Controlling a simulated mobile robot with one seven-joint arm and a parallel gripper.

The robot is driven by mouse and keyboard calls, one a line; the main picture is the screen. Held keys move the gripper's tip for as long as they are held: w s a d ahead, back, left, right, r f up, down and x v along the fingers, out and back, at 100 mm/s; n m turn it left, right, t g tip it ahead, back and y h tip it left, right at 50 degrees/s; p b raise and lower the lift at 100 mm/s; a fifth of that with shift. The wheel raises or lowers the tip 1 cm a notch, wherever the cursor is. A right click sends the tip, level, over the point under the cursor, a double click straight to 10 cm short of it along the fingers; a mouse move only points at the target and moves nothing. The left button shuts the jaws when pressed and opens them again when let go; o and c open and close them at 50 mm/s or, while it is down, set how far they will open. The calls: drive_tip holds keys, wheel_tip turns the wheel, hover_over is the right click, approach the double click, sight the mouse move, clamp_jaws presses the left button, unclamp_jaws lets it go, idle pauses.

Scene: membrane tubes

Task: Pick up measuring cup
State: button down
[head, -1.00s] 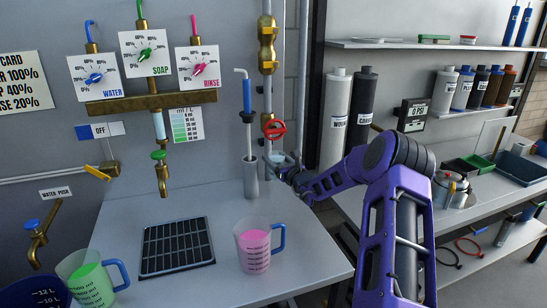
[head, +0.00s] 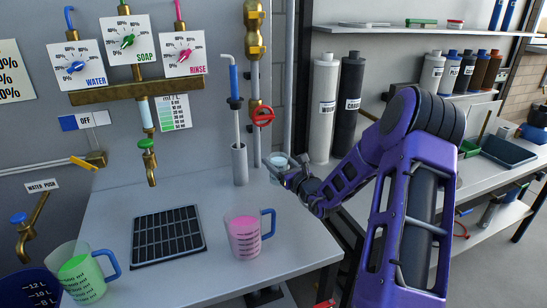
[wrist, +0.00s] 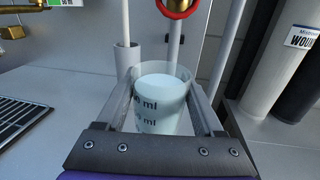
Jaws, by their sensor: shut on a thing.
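A small clear measuring cup with dark "ml" marks and pale liquid stands upright between the fingers of my gripper (wrist: 162,125) in the wrist view, where its surface (wrist: 160,97) shows plainly. In the head view the cup (head: 281,161) is small and partly hidden by my gripper (head: 289,168), near the back right of the grey table. My gripper is shut on the cup, one finger along each side. I cannot tell whether its base is clear of the surface.
A pink-filled jug (head: 244,236) and a green-filled jug (head: 82,276), both blue-handled, stand on the grey table (head: 190,190). A black grid (head: 168,235) lies between them. A grey pump tube (head: 240,165) and red valve (head: 262,116) are near the cup. Dark and white cylinders (head: 326,110) stand right.

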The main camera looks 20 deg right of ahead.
sight(280, 167)
drive_tip(key=shift+s, duration=2.4)
drive_tip(key=shift+s+a, duration=0.1)
drive_tip(key=shift+s, duration=0.05)
